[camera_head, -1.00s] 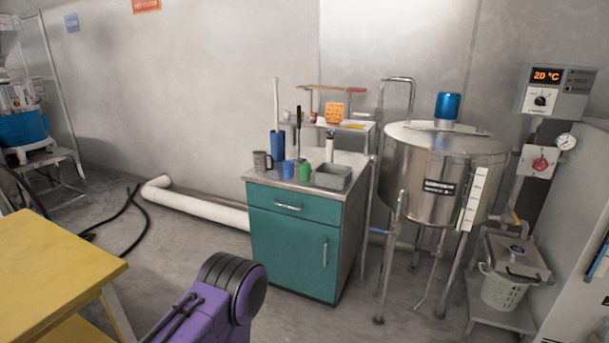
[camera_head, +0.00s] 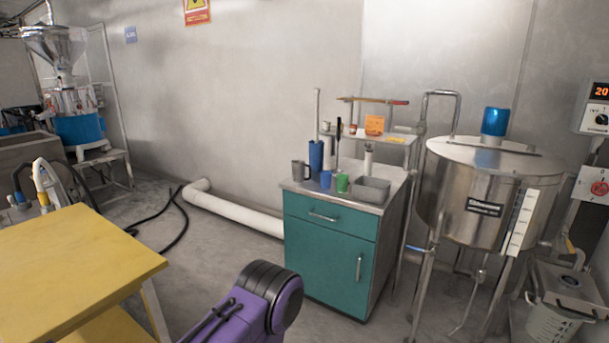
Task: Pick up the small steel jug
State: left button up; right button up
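A small steel jug (camera_head: 299,170) with a dark handle stands upright at the left end of the steel top of a teal cabinet (camera_head: 326,253). Beside it on the top are a blue cup (camera_head: 326,179), a green cup (camera_head: 342,182) and a grey metal tray (camera_head: 372,190). A tall blue cylinder (camera_head: 316,156) stands just behind the jug. Neither of my grippers is in view. A purple and black arm part of mine shows at the bottom, well short of the cabinet.
A yellow table (camera_head: 70,265) fills the lower left. A steel tank (camera_head: 488,200) on legs stands right of the cabinet. A white pipe (camera_head: 235,212) and a black hose (camera_head: 172,240) lie on the floor.

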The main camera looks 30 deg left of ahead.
aim_at(298, 166)
jog(key=u, duration=0.45)
jog(key=i, duration=0.75)
jog(key=u, duration=0.75)
jog(key=i, duration=1.1)
jog(key=z, duration=0.05)
